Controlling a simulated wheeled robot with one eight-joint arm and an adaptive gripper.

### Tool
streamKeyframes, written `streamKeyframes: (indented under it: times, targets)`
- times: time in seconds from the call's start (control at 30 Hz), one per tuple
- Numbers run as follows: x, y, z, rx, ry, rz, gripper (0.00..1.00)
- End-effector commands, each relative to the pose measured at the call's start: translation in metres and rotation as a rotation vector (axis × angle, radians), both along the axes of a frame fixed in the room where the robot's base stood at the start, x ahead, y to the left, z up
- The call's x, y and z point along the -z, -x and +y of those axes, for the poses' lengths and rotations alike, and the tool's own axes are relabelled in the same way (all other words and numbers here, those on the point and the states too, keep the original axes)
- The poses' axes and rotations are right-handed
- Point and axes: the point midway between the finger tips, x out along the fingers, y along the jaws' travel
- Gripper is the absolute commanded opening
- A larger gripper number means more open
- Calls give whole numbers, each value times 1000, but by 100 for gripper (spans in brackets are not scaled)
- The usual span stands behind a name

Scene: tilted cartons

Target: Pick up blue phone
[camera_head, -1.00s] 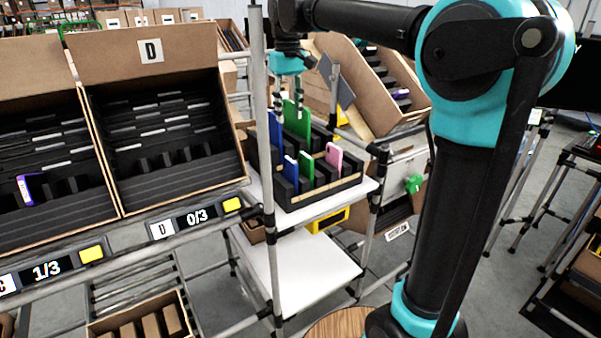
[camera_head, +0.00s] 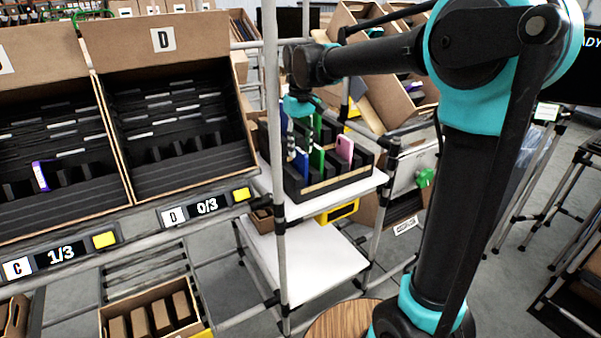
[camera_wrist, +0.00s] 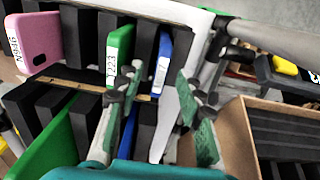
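In the head view, a front blue phone (camera_head: 302,166) stands upright in the black slotted rack (camera_head: 322,188), with another blue phone (camera_head: 284,128) behind it, partly hidden by my gripper. In the wrist view, my gripper (camera_wrist: 160,88) is open, with nothing held between its fingers. A labelled blue phone (camera_wrist: 163,62) stands just beyond and between the fingertips. Another blue phone (camera_wrist: 103,132) is partly hidden behind the left finger. I cannot tell from these frames whether either finger touches a phone.
Green phones (camera_head: 317,160) and a pink phone (camera_head: 345,148) share the rack. Black dividers stand close around the fingers. A metal post (camera_head: 271,100) and the tilted carton D (camera_head: 180,30) are to the left. A white shelf (camera_head: 312,268) lies below.

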Motion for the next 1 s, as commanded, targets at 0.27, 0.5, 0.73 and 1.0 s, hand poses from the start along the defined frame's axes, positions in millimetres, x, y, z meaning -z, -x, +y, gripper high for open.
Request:
streamKeyframes:
  times: [0.27, 0.5, 0.73, 1.0]
  targets:
    - [34, 0, 0, 0, 0, 0, 37]
    - [36, 1, 0, 0, 0, 0, 37]
    - [36, 1, 0, 0, 0, 0, 12]
    - [36, 1, 0, 0, 0, 0, 0]
